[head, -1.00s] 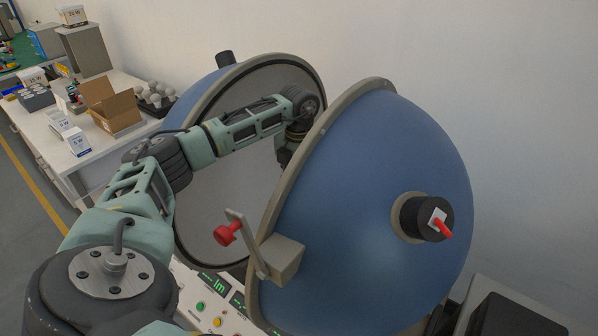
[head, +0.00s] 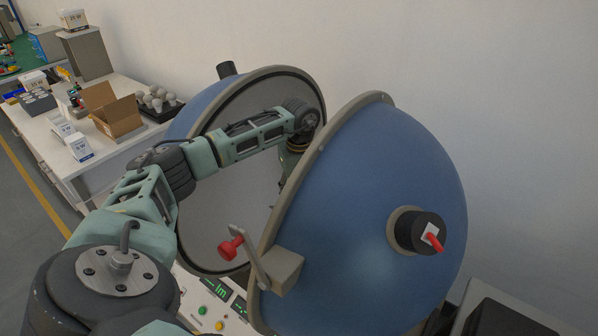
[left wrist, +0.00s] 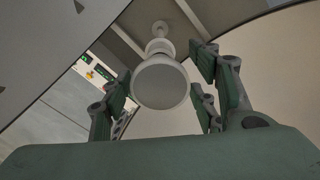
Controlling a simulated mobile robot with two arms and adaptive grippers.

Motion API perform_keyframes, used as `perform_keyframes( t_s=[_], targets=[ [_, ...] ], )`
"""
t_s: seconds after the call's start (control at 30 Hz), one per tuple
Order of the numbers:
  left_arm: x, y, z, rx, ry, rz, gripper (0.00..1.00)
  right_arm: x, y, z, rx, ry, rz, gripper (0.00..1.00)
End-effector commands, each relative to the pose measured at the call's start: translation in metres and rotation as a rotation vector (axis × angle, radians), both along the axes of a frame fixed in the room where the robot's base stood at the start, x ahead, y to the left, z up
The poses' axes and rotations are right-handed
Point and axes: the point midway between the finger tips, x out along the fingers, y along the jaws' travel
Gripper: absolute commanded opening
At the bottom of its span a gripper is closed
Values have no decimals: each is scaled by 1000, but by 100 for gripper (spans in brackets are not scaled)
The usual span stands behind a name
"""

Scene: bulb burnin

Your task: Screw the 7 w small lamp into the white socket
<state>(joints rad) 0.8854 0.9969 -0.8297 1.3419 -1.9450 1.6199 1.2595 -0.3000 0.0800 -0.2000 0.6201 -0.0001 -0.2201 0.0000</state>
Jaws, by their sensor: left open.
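A pale round lamp (left wrist: 160,84) shows end-on in the middle of the left wrist view. Behind it is a narrower pale neck and a white post or socket (left wrist: 159,30); I cannot tell how far the lamp is seated, and no wattage mark is readable. My left gripper (left wrist: 163,82) is open, its fingers on both sides of the lamp with visible gaps. In the head view my left wrist (head: 292,160) reaches between the two sphere halves, and the fingers and lamp are hidden by the near half. My right gripper is not in view.
The blue sphere stands open, with its near half (head: 375,210) and far half (head: 200,105) close around my arm. A red-knobbed latch (head: 232,248) juts out in front. A panel with buttons (head: 205,305) lies below. A table (head: 140,150) holds an open carton (head: 115,112) and several lamps (head: 157,98).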

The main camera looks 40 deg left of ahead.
Motion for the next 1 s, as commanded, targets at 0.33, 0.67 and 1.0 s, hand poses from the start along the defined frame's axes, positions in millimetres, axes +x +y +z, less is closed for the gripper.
perform_keyframes(
  t_s=[0.33, 0.67, 1.0],
  targets=[
    [0, -2, 3, 0, 2, 505, 55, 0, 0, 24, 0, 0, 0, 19],
    [0, -3, -1, 0, 1, 937, 55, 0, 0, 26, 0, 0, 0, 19],
    [0, -3, 0, -1, 0, 996, 55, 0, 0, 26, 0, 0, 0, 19]
  ],
)
